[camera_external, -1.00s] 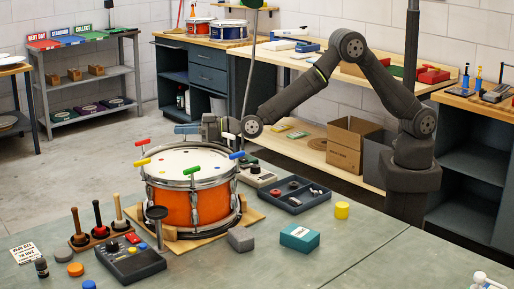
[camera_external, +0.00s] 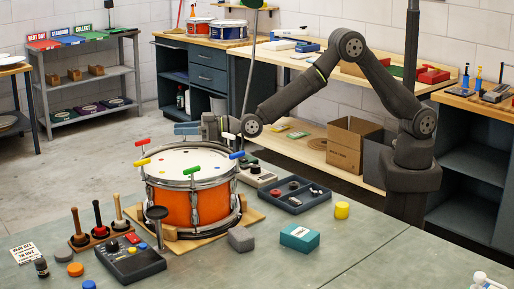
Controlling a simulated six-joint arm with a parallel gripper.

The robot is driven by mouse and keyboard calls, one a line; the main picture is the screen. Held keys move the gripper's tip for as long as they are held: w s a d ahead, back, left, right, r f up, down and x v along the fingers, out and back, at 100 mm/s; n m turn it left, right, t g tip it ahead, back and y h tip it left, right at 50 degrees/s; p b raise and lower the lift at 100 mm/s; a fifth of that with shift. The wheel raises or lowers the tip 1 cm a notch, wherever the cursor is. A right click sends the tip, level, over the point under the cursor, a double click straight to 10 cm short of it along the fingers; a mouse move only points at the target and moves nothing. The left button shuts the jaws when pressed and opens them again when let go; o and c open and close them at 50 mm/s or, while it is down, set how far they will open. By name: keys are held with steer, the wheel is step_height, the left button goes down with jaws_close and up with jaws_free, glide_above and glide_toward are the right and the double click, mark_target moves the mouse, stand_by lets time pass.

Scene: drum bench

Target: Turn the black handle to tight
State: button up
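An orange snare drum (camera_external: 190,205) with a white head stands on a wooden base. T-shaped keys stand around its rim: a red one (camera_external: 142,142), a yellow one (camera_external: 142,162), a green one (camera_external: 192,170), a blue one (camera_external: 237,155) and a white one (camera_external: 228,136). I cannot make out a black handle among them; it may be hidden by my gripper at the far rim. My gripper (camera_external: 187,128) is at the drum's far side, pointing left, low over the back rim. Its fingers are too small to tell whether they are open or hold anything.
The bench's front right is mostly clear.

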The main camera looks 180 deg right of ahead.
steer(key=shift+s+f+n+t+y, duration=0.1)
steer(key=shift+n+t+y, duration=0.4)
steer(key=shift+n+t, duration=1)
steer(key=s+a, duration=0.3)
steer(key=a, duration=0.5)
steer(key=s+a+t, duration=0.1)
steer(key=s+a, duration=0.3)
steer(key=a, duration=0.4)
steer(key=shift+w, duration=0.1)
